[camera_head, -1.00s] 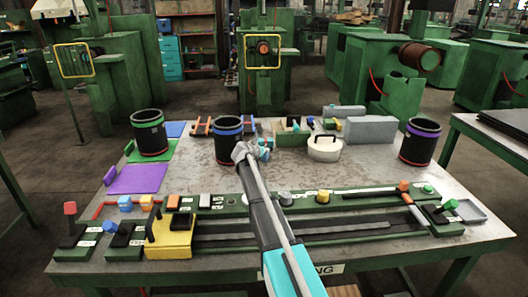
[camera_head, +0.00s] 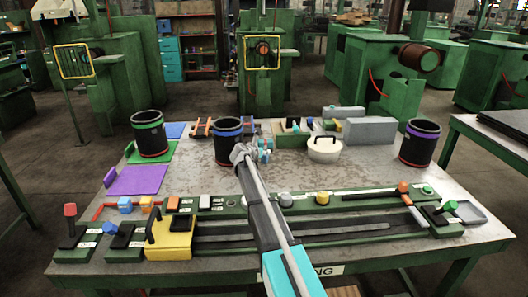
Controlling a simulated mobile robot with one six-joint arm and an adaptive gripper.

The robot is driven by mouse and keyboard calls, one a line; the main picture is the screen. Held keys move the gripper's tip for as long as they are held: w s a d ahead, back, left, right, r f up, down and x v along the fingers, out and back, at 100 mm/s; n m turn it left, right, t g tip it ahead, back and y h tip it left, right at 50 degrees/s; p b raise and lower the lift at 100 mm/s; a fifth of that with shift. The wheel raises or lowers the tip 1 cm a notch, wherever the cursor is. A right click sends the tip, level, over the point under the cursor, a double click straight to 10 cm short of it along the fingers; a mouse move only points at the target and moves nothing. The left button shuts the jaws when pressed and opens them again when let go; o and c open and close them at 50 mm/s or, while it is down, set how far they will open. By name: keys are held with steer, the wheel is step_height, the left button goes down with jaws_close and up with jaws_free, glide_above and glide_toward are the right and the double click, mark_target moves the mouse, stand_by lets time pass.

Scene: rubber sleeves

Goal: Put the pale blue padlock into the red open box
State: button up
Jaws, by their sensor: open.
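My gripper (camera_head: 262,152) is above the back middle of the grey worktable (camera_head: 330,180), just right of and in front of a black sleeve with a blue band (camera_head: 228,135). It is open; its fingers are small and partly hidden by my wrist. I cannot make out a pale blue padlock for certain. I see no clear red open box; what lies behind my arm is hidden.
Black sleeves with a green band (camera_head: 149,133) and a purple band (camera_head: 419,142) stand left and right. A cream lidded pot (camera_head: 325,150) and grey blocks (camera_head: 370,130) are at the back. A green rail fixture (camera_head: 320,231) with a yellow block (camera_head: 170,240) fills the front. The middle right is clear.

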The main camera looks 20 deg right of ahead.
steer(key=p+v, duration=0.4)
steer(key=v, duration=0.7)
steer(key=shift+a+r, duration=0.1)
steer(key=shift+r, duration=0.1)
